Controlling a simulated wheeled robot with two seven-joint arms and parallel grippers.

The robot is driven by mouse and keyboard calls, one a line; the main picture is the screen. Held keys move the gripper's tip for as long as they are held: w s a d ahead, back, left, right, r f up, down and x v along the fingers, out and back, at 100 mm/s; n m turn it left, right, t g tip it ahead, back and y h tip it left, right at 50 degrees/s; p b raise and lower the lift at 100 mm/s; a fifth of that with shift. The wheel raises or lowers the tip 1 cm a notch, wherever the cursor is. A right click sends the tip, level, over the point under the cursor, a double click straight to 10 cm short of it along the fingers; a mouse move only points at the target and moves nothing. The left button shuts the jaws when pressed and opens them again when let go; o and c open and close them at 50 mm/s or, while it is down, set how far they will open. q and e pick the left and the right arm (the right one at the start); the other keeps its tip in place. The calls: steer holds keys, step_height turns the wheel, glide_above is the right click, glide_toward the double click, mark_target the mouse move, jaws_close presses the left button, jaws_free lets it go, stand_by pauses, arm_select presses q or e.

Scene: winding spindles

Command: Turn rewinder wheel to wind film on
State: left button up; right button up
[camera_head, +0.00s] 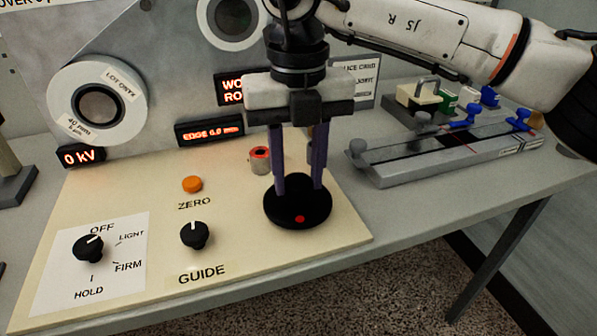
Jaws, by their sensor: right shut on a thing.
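The rewinder wheel appears to be the black round disc (299,219) with a red dot, lying flat at the right of the cream panel. My right gripper (299,192) comes down from above with its two purple fingers at the wheel. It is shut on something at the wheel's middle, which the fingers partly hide. A roll of film labelled LOT ONYX (62,92) is mounted on the grey upright board at the left. A second roll (230,22) sits at the top, partly behind my right arm. My left gripper is out of view.
The cream panel (140,205) carries an OFF/LIGHT/FIRM/HOLD knob (88,248), a GUIDE knob (194,235) and an orange ZERO button (193,184). A small red-topped cylinder (260,160) stands behind the wheel. A grey splicing fixture (440,153) lies to the right. The table's front edge is close.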

mark_target(298, 181)
steer(key=shift+m, duration=0.6)
steer(key=o, duration=1.1)
steer(key=shift+c, duration=0.2)
step_height(298, 181, up, 10)
steer(key=p, duration=0.1)
steer(key=shift+r, duration=0.2)
